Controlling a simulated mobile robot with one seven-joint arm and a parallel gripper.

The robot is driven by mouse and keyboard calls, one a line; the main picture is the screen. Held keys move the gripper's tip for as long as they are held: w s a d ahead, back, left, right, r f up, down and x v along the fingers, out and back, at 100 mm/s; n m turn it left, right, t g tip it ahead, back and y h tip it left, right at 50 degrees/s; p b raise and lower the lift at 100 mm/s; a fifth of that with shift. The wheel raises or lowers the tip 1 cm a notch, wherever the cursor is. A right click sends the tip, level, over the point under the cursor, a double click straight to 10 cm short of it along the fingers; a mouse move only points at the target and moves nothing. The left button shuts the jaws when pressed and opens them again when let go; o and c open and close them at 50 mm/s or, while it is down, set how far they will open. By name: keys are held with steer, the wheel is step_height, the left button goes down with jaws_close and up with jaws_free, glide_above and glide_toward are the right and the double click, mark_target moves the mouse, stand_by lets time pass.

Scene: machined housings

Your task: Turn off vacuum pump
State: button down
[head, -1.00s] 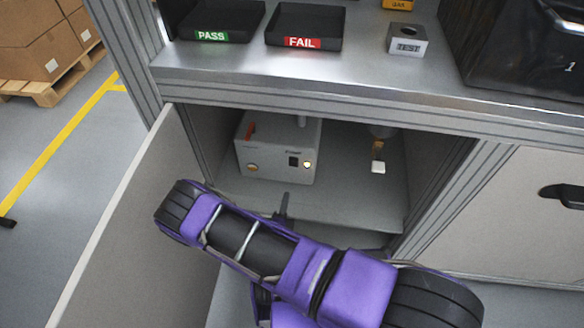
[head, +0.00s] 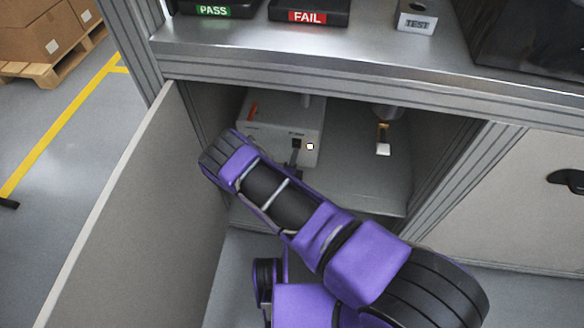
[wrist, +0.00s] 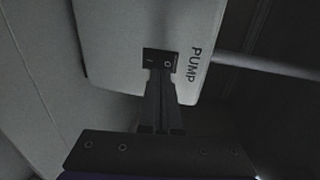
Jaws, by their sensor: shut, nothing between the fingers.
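The vacuum pump (head: 274,110) is a light grey box inside the open cabinet. Its front face has a small black rocker switch (head: 296,143) and a small bright pale-yellow light (head: 310,146) to the right of it. In the wrist view the switch (wrist: 168,60) shows a line and a circle mark, with the label PUMP (wrist: 194,64) beside it. My gripper (head: 294,160) is shut and empty. In the wrist view its fingertips (wrist: 160,74) are at the switch's lower edge and overlap it; I cannot tell whether they touch. My arm hides the pump's lower left part.
The cabinet door (head: 135,215) stands open at the left. The worktop edge (head: 330,95) runs above the opening. A fitting with a white block (head: 383,147) hangs at the right inside. The cabinet floor (head: 365,195) right of the pump is clear. A red part (head: 252,112) sits on the pump.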

steer(key=shift+w+d+r, duration=0.15)
steer(key=shift+w+d, duration=0.05)
steer(key=shift+w, duration=0.8)
steer(key=shift+w+r+g+p, duration=0.3)
steer(key=shift+f, duration=0.25)
steer(key=shift+s+a+r, duration=0.1)
steer(key=shift+s+a, duration=0.05)
steer(key=shift+s, duration=0.35)
steer(key=r+p+v, duration=0.1)
steer(key=p+v, duration=0.1)
steer(key=v, duration=1.1)
steer(key=shift+w+r, duration=0.2)
steer(key=shift+r, duration=0.1)
